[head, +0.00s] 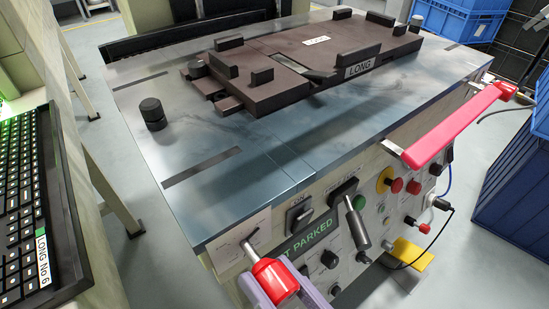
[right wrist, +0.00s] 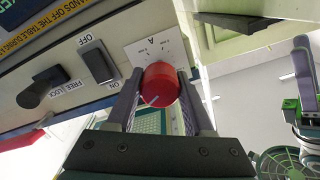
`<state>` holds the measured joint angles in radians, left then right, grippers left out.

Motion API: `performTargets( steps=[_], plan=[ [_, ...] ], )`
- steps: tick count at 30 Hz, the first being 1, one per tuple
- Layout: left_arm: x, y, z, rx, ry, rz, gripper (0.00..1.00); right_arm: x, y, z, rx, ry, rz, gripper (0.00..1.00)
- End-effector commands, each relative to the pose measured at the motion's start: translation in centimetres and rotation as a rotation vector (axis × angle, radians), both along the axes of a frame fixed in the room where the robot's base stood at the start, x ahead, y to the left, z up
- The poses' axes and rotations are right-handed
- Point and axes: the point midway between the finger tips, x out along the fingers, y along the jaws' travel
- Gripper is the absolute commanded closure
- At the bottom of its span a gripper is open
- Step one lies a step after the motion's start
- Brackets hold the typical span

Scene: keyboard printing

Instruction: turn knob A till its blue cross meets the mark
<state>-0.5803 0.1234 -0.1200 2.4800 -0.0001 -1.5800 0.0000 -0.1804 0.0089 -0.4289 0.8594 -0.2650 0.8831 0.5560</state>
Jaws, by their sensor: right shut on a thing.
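Knob A (head: 268,272) is a red knob at the lower left of the machine's front panel. In the right wrist view, the red knob (right wrist: 160,82) stands in front of a white plate (right wrist: 143,52) marked A with small printed ticks. My right gripper (head: 286,284) is shut on the knob, with one purple-grey finger on each side; the right wrist view shows both fingers (right wrist: 160,92) beside it. A small bluish line shows on the knob's face, but I cannot tell how the cross lies against the mark.
To the right of the knob are a black switch (head: 299,215), a grey lever (head: 357,222) and several buttons. A pink-red bar (head: 455,128) juts from the panel's right part. The table top (head: 240,205) overhangs above. A blue crate (head: 510,185) stands at right.

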Motion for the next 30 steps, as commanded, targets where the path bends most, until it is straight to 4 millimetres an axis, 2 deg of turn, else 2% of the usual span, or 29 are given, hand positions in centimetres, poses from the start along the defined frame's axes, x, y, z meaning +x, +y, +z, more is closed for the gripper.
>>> performTargets(
  steps=[15,30],
  plan=[
    [0.01,0.05,-0.34,0.002,0.000,-0.002,0.50,-0.01,0.00,-0.03,0.369,0.268,0.001,1.00],
    [0.02,-0.22,-0.52,-0.008,-0.001,0.006,0.50,0.00,0.02,0.01,0.533,0.387,0.001,1.00]
  ],
)
